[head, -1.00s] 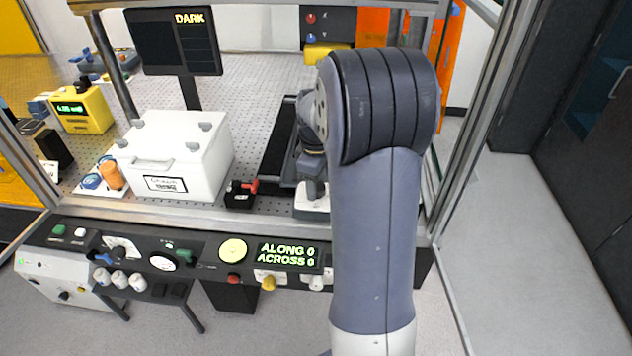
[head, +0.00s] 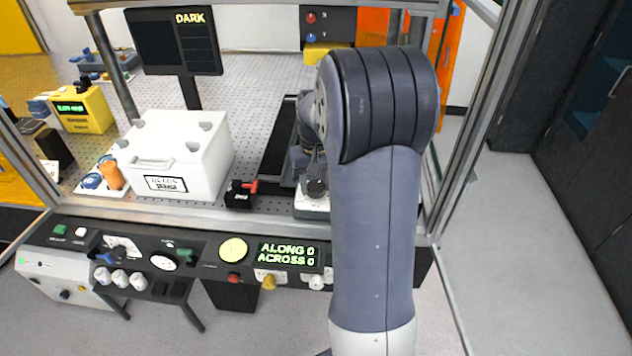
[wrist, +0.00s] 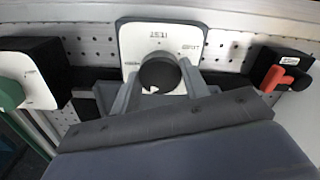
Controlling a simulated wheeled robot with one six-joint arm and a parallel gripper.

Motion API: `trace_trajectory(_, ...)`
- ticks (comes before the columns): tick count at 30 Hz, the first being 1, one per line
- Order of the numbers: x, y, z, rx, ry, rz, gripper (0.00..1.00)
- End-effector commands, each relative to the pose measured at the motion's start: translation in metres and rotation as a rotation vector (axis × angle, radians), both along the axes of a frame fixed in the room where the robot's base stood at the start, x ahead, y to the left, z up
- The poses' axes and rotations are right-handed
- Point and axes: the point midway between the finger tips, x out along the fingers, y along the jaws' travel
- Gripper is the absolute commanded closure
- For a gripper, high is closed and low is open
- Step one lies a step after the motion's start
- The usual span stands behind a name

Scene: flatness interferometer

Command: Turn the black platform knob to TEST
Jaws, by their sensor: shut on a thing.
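The black platform knob (wrist: 160,73) shows in the wrist view as a round dark knob on a white plate (wrist: 135,38). The plate has lettering at its top, which looks like TEST, and more small lettering to the right and left. My gripper (wrist: 158,85) has one finger on each side of the knob and is shut on it. A small pale mark shows at the knob's lower edge, but I cannot tell for sure which label it points at. In the head view the white plate (head: 312,212) shows under my arm's far end, and my wrist hides much of this spot.
A black block with a red handle (wrist: 288,76) stands right of the plate in the wrist view. A white plate with a green knob (wrist: 12,94) is at left. In the head view a white box (head: 190,160) stands left, and the control panel (head: 215,270) runs along the front.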

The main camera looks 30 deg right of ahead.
Motion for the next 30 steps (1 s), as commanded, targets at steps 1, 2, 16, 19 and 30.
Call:
trace_trajectory(1, 0.0004, -0.0002, 0.0007, 0.0, -0.002, -0.045, 0.8)
trace_trajectory(2, 0.0004, -0.0001, 0.0007, 0.0, -0.002, -0.073, 0.8)
trace_trajectory(16, 0.0004, 0.0001, 0.0006, 0.0, -0.002, -0.519, 0.8)
trace_trajectory(19, 0.0005, 0.0002, 0.0006, 0.0, -0.002, -0.614, 0.8)
trace_trajectory(30, 0.0006, 0.0004, 0.0007, 0.0, -0.002, -0.965, 0.8)
